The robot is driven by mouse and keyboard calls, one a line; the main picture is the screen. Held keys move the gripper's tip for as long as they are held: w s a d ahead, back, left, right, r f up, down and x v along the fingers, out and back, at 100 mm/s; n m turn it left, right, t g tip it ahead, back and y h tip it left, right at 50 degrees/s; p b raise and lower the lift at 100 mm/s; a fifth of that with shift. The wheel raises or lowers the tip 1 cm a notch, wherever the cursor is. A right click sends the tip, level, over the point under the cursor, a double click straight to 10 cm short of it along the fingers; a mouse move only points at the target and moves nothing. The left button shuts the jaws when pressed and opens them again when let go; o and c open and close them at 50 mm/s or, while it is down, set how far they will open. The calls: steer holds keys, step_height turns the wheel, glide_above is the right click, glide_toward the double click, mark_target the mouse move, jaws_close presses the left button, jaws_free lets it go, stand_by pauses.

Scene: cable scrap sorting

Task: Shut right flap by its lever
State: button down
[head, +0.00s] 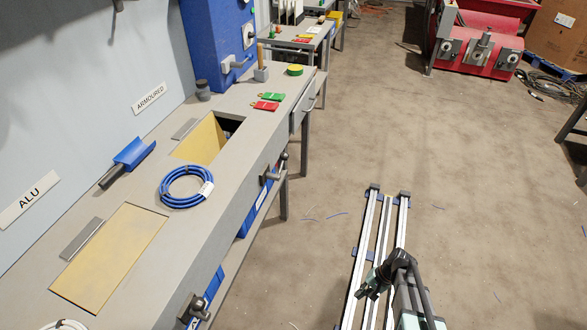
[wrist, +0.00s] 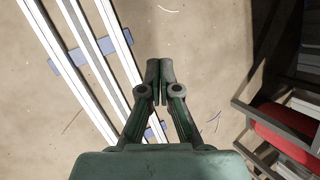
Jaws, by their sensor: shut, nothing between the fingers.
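The right flap (head: 203,141) is a yellow panel in the bench top below the ARMOURED label. A dark gap shows at its right end, so it looks partly open. Its lever (head: 273,174) sticks out from the bench front below it. The left yellow flap (head: 108,258) fills its opening near the ALU label, and its lever (head: 193,308) is on the bench front nearer me. My gripper (wrist: 160,72) is shut and empty in the wrist view, above bare floor. In the head view my folded arm is over the rail, well right of the bench and both levers.
A blue cable coil (head: 186,187) with a tag lies between the flaps. A blue-bladed scoop (head: 130,157) lies at the wall side. Red and green tags (head: 268,102) lie farther along the bench. Open floor separates the rail (head: 372,245) from the bench. A red machine (head: 480,45) stands far right.

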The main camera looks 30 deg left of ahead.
steer(key=w+a+r+m+y+b, duration=0.1)
steer(key=w+a+r+y+b, duration=0.15)
steer(key=w+a, duration=0.7)
steer(key=w+a+r+m+y+b, duration=0.1)
steer(key=w+a+r+y+b, duration=0.2)
steer(key=w+a, duration=0.6)
steer(key=w+a+r+m+y, duration=0.2)
steer(key=w+a+r+y, duration=0.2)
steer(key=r, duration=0.5)
steer(key=w+a+r+m+y, duration=0.2)
steer(key=w+a+r+y, duration=0.2)
steer(key=w+a+r, duration=0.2)
step_height(320, 180, up, 4)
steer(key=shift+w+a+f+m+b, duration=0.1)
steer(key=shift+w+a+m+b, duration=0.25)
steer(key=shift+a, duration=0.9)
steer(key=shift+s, duration=0.1)
steer(key=s+a+r+p, duration=0.1)
steer(key=s+a+r, duration=0.2)
steer(key=a, duration=0.7)
steer(key=shift+s+r, duration=0.15)
steer(key=shift+s, duration=0.75)
